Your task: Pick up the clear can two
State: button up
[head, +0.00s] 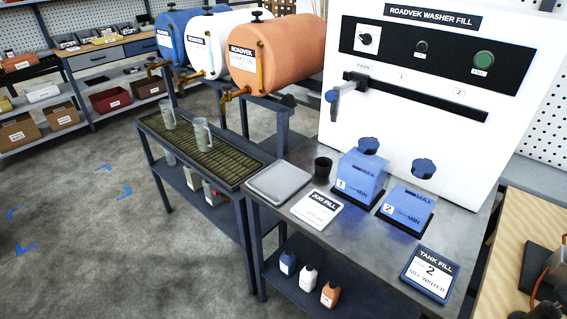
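The can marked 2 (408,207) is a see-through, square-sided container that looks blue, with MAX and MIN marks. It stands upright on a dark pad on the grey metal bench, under the white washer-fill panel. A dark blue knobbed cap (423,168) is at its top. A similar can marked 1 (360,178) stands just to its left, with its blue cap (368,146) on top. My gripper is not in view, so its state and its distance from the can do not show.
A spout (346,92) juts from the panel (430,90). A tank fill sign (430,273) marked 2 lies in front of can 2. A jug fill card (316,210), black cup (323,167) and grey tray (279,182) are left. Clear jugs (202,137) stand on a grated trolley.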

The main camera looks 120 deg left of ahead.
aim_at(211, 200)
jog(key=u, duration=4.45)
